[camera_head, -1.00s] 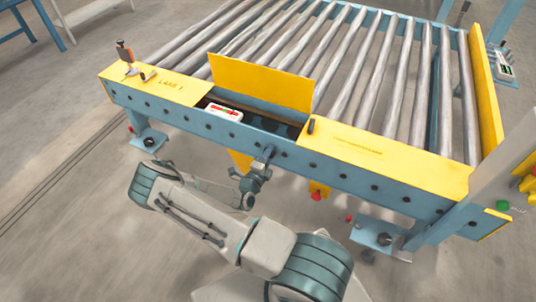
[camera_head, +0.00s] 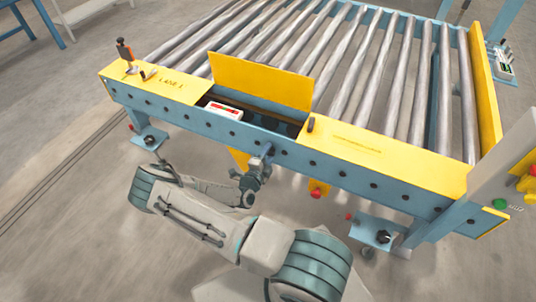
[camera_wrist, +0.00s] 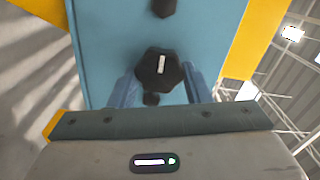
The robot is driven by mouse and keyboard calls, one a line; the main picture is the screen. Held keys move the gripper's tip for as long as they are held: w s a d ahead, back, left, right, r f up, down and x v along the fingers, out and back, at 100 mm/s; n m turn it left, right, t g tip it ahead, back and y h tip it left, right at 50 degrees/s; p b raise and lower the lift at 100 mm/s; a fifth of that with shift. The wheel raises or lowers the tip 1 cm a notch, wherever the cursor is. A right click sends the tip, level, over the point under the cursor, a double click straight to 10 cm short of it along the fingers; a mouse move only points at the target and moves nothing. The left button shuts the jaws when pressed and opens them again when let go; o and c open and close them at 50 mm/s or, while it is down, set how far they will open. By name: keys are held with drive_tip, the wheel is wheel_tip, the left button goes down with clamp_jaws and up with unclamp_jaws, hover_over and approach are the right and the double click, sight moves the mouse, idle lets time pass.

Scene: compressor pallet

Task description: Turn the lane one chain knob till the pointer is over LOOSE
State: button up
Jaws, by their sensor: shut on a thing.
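The chain knob (camera_wrist: 148,78) is a black six-sided knob with a white line on its face, nearly upright in the wrist view. It sits on the blue side rail (camera_wrist: 100,40) of the conveyor. My gripper (camera_wrist: 162,88) is shut on the knob, with one blue finger on each side. In the head view my gripper (camera_head: 264,154) meets the rail below the open yellow lid (camera_head: 262,82), and hides the knob. A white box with a red indicator (camera_head: 224,110) lies in the opening under the lid. Its pointer and lettering are too small to read.
Another yellow plate (camera_head: 380,152) lies right of the opening. A red button (camera_head: 316,192) hangs below the rail. Other black hex heads (camera_wrist: 163,7) line the rail. A grey post stands at right.

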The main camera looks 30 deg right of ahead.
drive_tip(key=o, duration=1)
drive_tip(key=shift+s+d, duration=0.1)
drive_tip(key=shift+s, duration=0.05)
drive_tip(key=shift+a, duration=0.2)
drive_tip(key=shift+s+a, duration=0.15)
drive_tip(key=shift+a, duration=0.15)
drive_tip(key=p+v, duration=0.1)
drive_tip(key=v, duration=1.2)
drive_tip(key=shift+d, duration=0.15)
